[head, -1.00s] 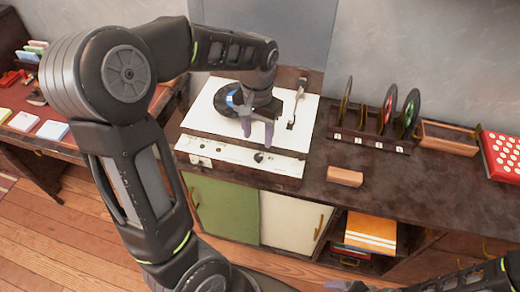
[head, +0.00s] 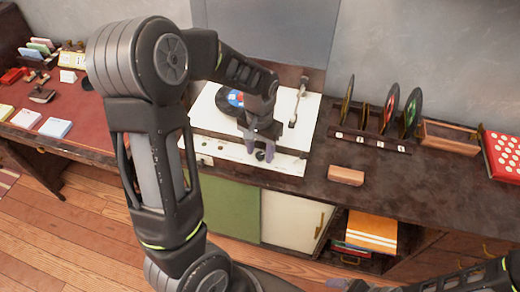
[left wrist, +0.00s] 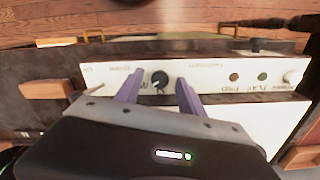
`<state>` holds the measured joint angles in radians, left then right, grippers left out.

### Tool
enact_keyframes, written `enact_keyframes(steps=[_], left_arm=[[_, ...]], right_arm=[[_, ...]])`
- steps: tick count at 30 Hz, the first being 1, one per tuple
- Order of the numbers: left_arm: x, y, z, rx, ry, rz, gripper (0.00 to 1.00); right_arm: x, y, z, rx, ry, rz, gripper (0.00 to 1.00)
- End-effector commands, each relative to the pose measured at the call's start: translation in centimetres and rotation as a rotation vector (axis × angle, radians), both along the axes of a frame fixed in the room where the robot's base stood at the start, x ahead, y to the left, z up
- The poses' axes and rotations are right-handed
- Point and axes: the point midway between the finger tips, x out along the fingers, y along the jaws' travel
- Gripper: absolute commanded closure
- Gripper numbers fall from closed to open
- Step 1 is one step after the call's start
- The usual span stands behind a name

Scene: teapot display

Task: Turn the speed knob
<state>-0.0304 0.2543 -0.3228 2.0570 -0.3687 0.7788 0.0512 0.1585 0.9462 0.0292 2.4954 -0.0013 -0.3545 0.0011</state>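The speed knob is a small black knob (head: 260,155) on the white front panel of the record player (head: 207,125). In the left wrist view the black knob (left wrist: 159,79) has a light pointer mark. My left gripper (head: 260,149) is at the panel, with its purple fingers apart. In the left wrist view my left gripper (left wrist: 159,80) has one fingertip on each side of the knob, with gaps between. I cannot tell whether the tips reach its depth. Part of my right gripper (head: 346,286) shows at the bottom edge; its fingers are unclear.
A black record (head: 229,104) lies on the player, with the tonearm (head: 299,101) at its right. A wooden block (head: 346,175) lies right of the player. Records stand in a rack (head: 372,143) behind it. The counter in front of the rack is mostly clear.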

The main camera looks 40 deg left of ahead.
Motion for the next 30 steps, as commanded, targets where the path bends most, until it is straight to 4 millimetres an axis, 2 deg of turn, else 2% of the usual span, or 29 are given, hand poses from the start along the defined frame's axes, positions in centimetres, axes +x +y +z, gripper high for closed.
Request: enact_keyframes(steps=[2,16,30], left_arm=[[0.01,0.00,0.02,0.000,0.000,0.000,0.61],[0.02,-0.01,0.05,0.000,0.000,0.000,0.99],[0.03,-0.01,0.07,0.000,-0.001,0.018,1.00]], right_arm=[[0.00,0.00,0.00,0.000,0.000,0.000,0.10],[0.00,0.00,0.00,0.000,0.000,0.000,0.10],[0.00,0.00,-0.01,0.000,0.000,0.000,0.10]])
